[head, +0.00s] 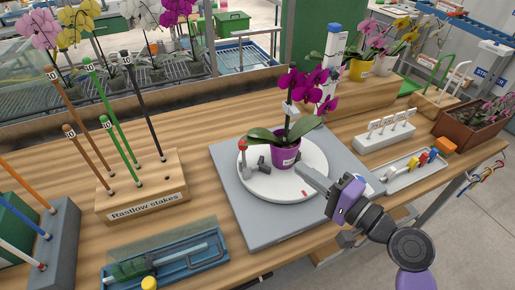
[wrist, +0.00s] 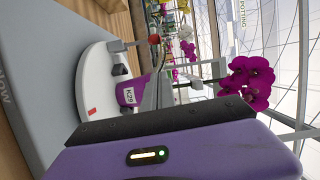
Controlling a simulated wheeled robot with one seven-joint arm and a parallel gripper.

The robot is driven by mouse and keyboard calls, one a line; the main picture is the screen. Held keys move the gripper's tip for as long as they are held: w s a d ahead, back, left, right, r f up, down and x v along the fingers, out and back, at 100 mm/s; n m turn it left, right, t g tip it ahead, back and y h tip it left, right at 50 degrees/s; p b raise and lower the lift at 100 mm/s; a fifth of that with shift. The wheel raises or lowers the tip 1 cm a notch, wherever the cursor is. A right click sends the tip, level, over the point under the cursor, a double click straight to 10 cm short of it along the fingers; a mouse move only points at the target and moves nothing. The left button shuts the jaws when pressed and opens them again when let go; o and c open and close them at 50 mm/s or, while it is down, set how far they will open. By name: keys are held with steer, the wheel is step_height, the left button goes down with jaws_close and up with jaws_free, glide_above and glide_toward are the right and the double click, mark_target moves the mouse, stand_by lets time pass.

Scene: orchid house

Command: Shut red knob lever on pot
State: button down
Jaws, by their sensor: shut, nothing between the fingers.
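The purple pot (head: 285,154) holds a magenta orchid (head: 297,85) and stands on a round white turntable (head: 262,185). A lever with a red knob (head: 242,145) stands upright at the left of the pot, with dark clamp pieces (head: 262,163) between it and the pot. In the wrist view the red knob (wrist: 154,40) shows beyond the purple pot (wrist: 126,93), which has a K29 label. My gripper (head: 304,171) is shut and empty, to the right of the pot and apart from the knob, with the pot between them.
A grey base plate (head: 238,222) lies under the turntable. A wooden stake block (head: 140,192) stands left and a blue tray (head: 170,262) at front left. A white label rack (head: 385,137) and a tray of coloured clips (head: 415,170) lie right. A tall white post (head: 334,55) rises behind.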

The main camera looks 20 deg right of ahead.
steer(key=shift+w, duration=0.1)
steer(key=p, duration=0.2)
glide_toward(244, 154)
steer(key=w+d+r, duration=0.3)
steer(key=w+r, duration=0.1)
steer(key=w+a, duration=0.1)
steer(key=w+a+f+p, duration=0.1)
steer(key=a, duration=0.1)
steer(key=shift+w, duration=0.2)
steer(key=shift+a+r, duration=0.1)
steer(key=shift+a, duration=0.05)
